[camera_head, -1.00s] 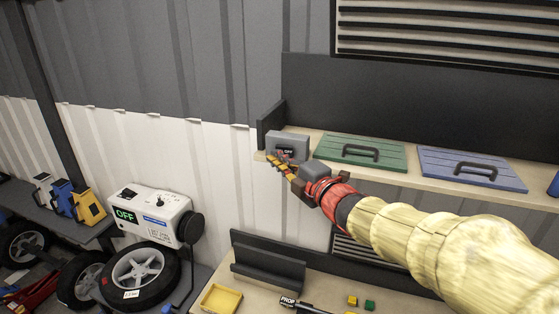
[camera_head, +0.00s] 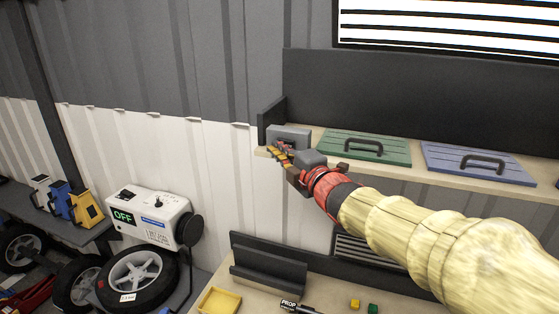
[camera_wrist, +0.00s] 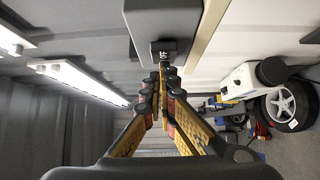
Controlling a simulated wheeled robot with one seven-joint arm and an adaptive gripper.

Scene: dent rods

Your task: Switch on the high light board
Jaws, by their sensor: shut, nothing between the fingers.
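The high light board (camera_head: 450,45) is the slatted panel at the top right of the head view; its slats glow bright white. A grey switch box (camera_head: 289,132) stands at the left end of the shelf. My gripper (camera_head: 277,151) is shut and empty, with its fingertips at the front of the box and hiding part of it. In the wrist view the shut fingertips (camera_wrist: 161,72) are right at a small dark switch piece (camera_wrist: 163,47) on the box (camera_wrist: 150,20). I cannot tell whether they touch it.
A green case (camera_head: 365,147) and a blue case (camera_head: 478,162) lie on the shelf (camera_head: 415,168) to the right of the box. A lower slatted panel (camera_head: 362,249) is unlit. A white machine (camera_head: 150,213) reading OFF and wheels (camera_head: 138,277) stand at left.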

